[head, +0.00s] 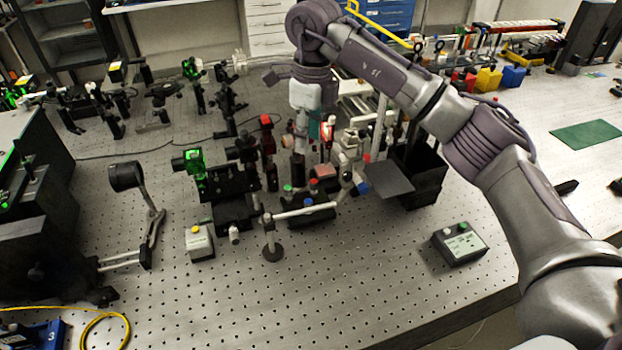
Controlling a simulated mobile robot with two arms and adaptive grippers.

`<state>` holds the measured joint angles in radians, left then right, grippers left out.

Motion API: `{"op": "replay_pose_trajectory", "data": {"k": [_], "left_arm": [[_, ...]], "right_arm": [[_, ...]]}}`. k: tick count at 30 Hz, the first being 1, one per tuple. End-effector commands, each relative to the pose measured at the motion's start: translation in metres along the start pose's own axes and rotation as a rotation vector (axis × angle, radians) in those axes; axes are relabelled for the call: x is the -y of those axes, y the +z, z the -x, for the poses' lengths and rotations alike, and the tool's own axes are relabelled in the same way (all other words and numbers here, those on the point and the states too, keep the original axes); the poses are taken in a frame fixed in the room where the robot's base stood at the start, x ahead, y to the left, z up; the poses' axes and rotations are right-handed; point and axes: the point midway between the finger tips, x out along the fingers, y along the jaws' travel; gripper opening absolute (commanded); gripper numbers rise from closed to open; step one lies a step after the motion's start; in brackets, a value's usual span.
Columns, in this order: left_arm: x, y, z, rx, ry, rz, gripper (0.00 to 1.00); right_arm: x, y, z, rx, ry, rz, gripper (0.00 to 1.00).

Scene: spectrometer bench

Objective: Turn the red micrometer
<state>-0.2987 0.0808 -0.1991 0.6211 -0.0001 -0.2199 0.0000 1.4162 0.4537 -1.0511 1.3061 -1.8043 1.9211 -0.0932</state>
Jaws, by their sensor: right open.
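Several small coloured caps sit on a dark stage assembly near the middle of the bench. My right arm reaches in from the right and bends down over this assembly. My right gripper (300,150) points down just above and behind the red cap. It is open, and no object shows between its fingers. The fingertips are small and partly lost among the dark optics, so any contact cannot be told. My left gripper is out of view.
A grey horizontal rod on a post (272,252) stands in front of the caps. A black box with a grey flap (388,180) is to the right. Optical mounts crowd the left and back.

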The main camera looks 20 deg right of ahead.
Motion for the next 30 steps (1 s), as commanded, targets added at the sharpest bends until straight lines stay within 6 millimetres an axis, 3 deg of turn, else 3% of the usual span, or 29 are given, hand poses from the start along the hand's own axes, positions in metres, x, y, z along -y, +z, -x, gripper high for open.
{"op": "replay_pose_trajectory", "data": {"k": [3, 7, 21, 30], "left_arm": [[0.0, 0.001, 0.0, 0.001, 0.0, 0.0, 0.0], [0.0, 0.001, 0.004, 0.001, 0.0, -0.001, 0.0], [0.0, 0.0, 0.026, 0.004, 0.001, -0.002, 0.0], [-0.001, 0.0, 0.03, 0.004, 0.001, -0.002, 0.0]], "right_arm": [[0.01, -0.011, 0.004, -0.046, -0.032, -0.021, 0.44], [0.01, -0.012, -0.008, -0.049, -0.031, -0.02, 0.44], [0.011, -0.016, -0.101, -0.047, -0.028, -0.019, 0.44], [0.013, -0.016, -0.129, -0.044, -0.03, -0.019, 0.44]]}}
